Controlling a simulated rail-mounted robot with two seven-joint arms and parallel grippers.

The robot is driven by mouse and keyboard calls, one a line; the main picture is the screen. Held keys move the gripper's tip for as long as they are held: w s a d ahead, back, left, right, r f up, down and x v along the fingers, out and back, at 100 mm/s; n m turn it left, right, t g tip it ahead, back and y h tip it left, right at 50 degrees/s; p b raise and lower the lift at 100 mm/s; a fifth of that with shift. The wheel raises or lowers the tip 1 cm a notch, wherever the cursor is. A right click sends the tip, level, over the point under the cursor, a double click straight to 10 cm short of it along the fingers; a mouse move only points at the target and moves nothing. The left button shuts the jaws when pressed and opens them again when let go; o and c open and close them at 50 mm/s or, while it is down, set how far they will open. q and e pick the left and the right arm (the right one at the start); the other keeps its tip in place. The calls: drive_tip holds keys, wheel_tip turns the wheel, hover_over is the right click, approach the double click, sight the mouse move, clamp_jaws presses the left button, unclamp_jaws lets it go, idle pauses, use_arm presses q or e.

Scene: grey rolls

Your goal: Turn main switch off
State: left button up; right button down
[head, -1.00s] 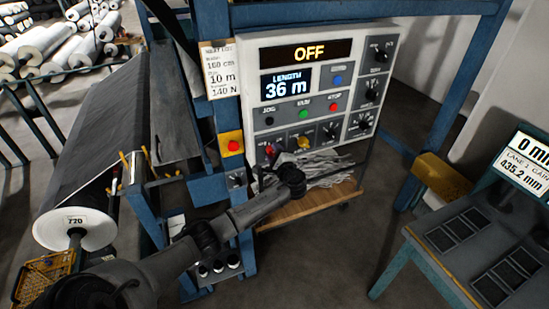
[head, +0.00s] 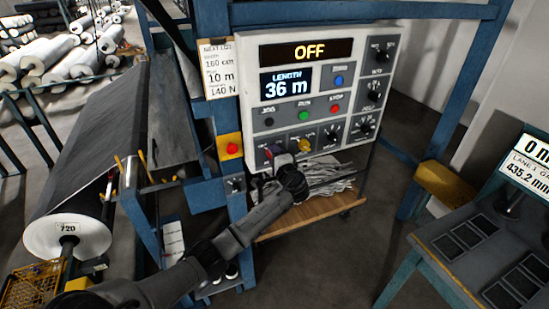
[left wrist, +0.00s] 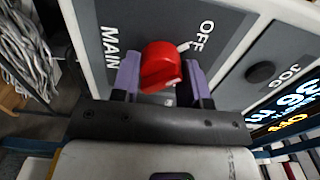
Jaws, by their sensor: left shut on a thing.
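The main switch is a red knob (left wrist: 160,68) on a grey plate lettered MAIN and OFF in the left wrist view. A white mark shows beside the knob, close to the word OFF. My left gripper (left wrist: 162,78) is shut on the knob, one purple finger on each side. In the head view my left gripper (head: 281,157) is at the lower left of the control panel (head: 250,75) and mostly hides the knob. The upper display (head: 309,51) reads OFF. My right gripper is not seen.
The length display (head: 286,83) reads 36 m. Green (head: 303,115) and red (head: 334,109) buttons and black dials are near the switch. A yellow box with a red button (head: 232,148) is on the blue post to the left. A wooden shelf (head: 300,215) is below.

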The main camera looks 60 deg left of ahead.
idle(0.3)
use_arm(q)
drive_tip(key=o, duration=0.9)
drive_tip(key=shift+d, duration=0.1)
drive_tip(key=d, duration=0.4)
drive_tip(key=s+d, duration=0.1)
drive_tip(key=d, duration=0.4)
drive_tip(key=s+d+b, duration=0.1)
drive_tip(key=d, duration=0.3)
drive_tip(key=shift+s+d, duration=0.1)
drive_tip(key=shift+d, duration=0.15)
